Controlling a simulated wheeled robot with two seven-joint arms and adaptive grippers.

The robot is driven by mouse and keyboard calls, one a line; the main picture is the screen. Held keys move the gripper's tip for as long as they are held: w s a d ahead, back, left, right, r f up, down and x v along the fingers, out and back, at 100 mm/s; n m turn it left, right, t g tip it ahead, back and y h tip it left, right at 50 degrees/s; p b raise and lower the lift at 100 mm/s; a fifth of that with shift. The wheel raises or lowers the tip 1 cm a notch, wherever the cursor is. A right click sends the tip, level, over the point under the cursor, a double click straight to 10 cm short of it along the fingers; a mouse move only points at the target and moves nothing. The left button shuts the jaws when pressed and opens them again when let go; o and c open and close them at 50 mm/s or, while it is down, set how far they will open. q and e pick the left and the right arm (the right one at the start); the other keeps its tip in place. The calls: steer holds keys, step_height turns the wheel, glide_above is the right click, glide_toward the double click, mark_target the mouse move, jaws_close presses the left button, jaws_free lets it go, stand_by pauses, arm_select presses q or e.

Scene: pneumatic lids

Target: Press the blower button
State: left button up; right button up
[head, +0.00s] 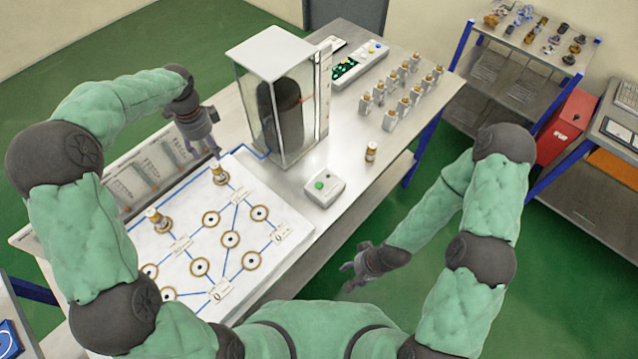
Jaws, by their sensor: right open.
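A small light grey box (332,196) with a round green button (319,185) on its top stands on the table, right of the white board. Nothing touches it. My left gripper (215,153) points down over the back of the board, just above a small brown-and-white capped piece (220,175). I cannot tell whether its fingers are open or shut, or whether they touch that piece. My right gripper (348,277) is open and empty, low in front of the table's right edge, apart from the box.
The white board (285,222) carries blue lines and several ringed holes. A clear case (248,110) with a dark cylinder stands behind the button box. Several small capped pieces (404,88) stand at the back right, with a lone one (371,152) nearer. Bare table lies around the box.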

arm_select(q)
jaws_close()
stand_by(1.1)
